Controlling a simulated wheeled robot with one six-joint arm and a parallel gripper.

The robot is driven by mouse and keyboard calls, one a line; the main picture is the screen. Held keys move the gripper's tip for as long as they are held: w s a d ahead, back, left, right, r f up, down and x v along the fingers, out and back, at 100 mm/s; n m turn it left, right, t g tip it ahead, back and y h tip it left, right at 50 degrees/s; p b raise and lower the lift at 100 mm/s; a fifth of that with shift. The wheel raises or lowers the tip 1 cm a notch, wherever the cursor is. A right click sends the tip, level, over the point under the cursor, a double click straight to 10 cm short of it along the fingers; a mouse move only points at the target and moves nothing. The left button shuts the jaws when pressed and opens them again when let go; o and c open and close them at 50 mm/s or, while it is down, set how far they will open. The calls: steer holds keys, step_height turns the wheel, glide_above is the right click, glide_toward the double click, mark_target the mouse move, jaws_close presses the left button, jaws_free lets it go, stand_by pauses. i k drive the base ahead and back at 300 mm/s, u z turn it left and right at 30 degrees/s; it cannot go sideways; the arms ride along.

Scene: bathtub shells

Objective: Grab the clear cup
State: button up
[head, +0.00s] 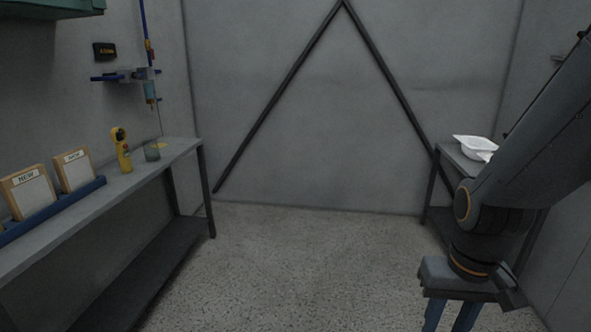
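The clear cup (152,151) stands upright near the far end of the grey bench on the left. It looks like a small see-through grey-green tumbler. My gripper (448,318) is at the lower right, pointing down, far from the cup and across the room from it. Two blue fingers show with a gap between them, but their tips are cut off by the bottom edge. I see nothing between the visible parts of the fingers.
A yellow handheld device (122,152) stands just left of the cup. Boxes marked NEW (74,170) sit in a blue tray (62,206) on the left bench (100,197). White shells (474,147) lie on the right bench. The speckled floor (310,260) between is clear.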

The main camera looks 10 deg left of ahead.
mark_target(150, 147)
steer(key=u, duration=0.25)
steer(key=i, duration=1.8)
steer(key=u, duration=1.1)
steer(key=i, duration=2)
steer(key=u, duration=0.95)
steer(key=i, duration=0.8)
steer(key=u, duration=0.1)
